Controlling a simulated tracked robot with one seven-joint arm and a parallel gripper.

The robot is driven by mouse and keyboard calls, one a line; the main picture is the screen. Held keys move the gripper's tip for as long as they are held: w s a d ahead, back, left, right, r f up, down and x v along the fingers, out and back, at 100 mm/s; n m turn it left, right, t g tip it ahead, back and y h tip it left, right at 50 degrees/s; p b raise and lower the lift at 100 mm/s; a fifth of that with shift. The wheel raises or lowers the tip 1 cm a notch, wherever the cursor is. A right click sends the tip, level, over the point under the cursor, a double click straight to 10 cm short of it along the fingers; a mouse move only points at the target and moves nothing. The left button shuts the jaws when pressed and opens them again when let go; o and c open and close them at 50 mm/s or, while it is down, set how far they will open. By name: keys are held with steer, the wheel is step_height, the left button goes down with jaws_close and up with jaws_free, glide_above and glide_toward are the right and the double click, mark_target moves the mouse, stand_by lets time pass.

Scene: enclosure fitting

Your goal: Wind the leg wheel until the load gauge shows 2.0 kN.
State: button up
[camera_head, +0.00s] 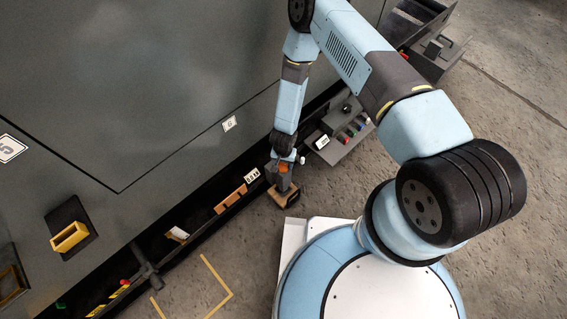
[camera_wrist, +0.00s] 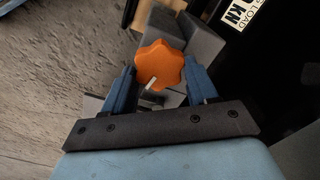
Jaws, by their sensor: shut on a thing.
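The leg wheel (camera_wrist: 160,66) is an orange lobed knob with a pale pointer mark, in the middle of the wrist view. My gripper (camera_wrist: 160,88) is shut on it, with one blue finger on each side. In the head view the orange wheel (camera_head: 283,169) shows small at the end of my gripper (camera_head: 284,172), low beside the grey enclosure. A white label reading LOAD and kN (camera_wrist: 247,13) is cut off at the top right of the wrist view. A small white label (camera_head: 251,174) stands just left of the wheel in the head view. I cannot read a gauge value.
The grey enclosure wall (camera_head: 120,90) fills the left. A control box (camera_head: 345,125) with coloured buttons is right of my gripper. Concrete floor (camera_head: 500,130) is open at the right.

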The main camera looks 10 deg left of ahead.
mark_target(284, 165)
steer(key=m, duration=0.3)
steer(key=shift+m, duration=0.4)
steer(key=shift+d+m, duration=0.1)
steer(key=shift+m, duration=1.9)
steer(key=o, duration=1.1)
steer(key=shift+s, duration=0.1)
steer(key=shift+c, duration=0.2)
step_height(284, 165, up, 14)
steer(key=shift+f, duration=0.15)
